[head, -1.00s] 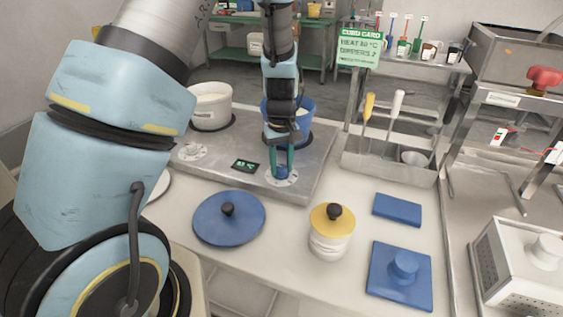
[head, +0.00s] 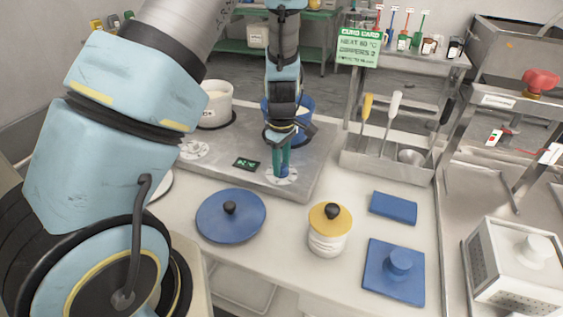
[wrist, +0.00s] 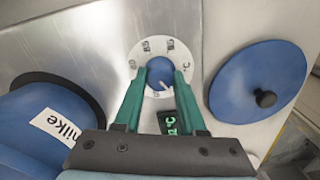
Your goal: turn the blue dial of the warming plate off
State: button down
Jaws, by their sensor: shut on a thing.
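The blue dial (head: 283,172) sits on a white marked ring at the front right of the steel warming plate (head: 222,140). In the wrist view the dial (wrist: 159,72) is between the two green fingers of my gripper (wrist: 160,78), which is shut on its sides. My gripper (head: 282,168) points down onto it in the head view and hides part of it. The ring shows temperature marks in the wrist view. A small green-lit display (head: 246,163) lies left of the dial; its reading is unclear.
A blue pot (head: 303,130) stands on the plate just behind my gripper. A white pot (head: 216,105) stands at the back left. A blue lid (head: 230,216) and a yellow-lidded jar (head: 329,235) lie in front on the counter. A utensil rack (head: 385,165) stands right.

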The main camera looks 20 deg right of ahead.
aim_at(282, 165)
dwell(0.4)
jog(key=shift+c, duration=2.4)
grip_release()
jog(key=shift+r, duration=0.1)
notch_tip(282, 165, up, 11)
jog(key=b, duration=0.1)
jog(key=shift+f+b, duration=0.2)
jog(key=shift+b, duration=0.15)
jog(key=s+a+r+m, duration=0.1)
jog(key=a+m, duration=0.1)
jog(key=a, duration=0.7)
jog(key=s+a+r+m+t, duration=0.1)
jog(key=s+a+m, duration=0.1)
jog(key=a, duration=0.7)
jog(key=s+a+r+m, duration=0.2)
jog(key=a+m, duration=0.2)
jog(key=a, duration=0.4)
jog(key=shift+s+a+t, duration=0.2)
jog(key=shift+a+t, duration=0.1)
jog(key=shift+a, duration=0.1)
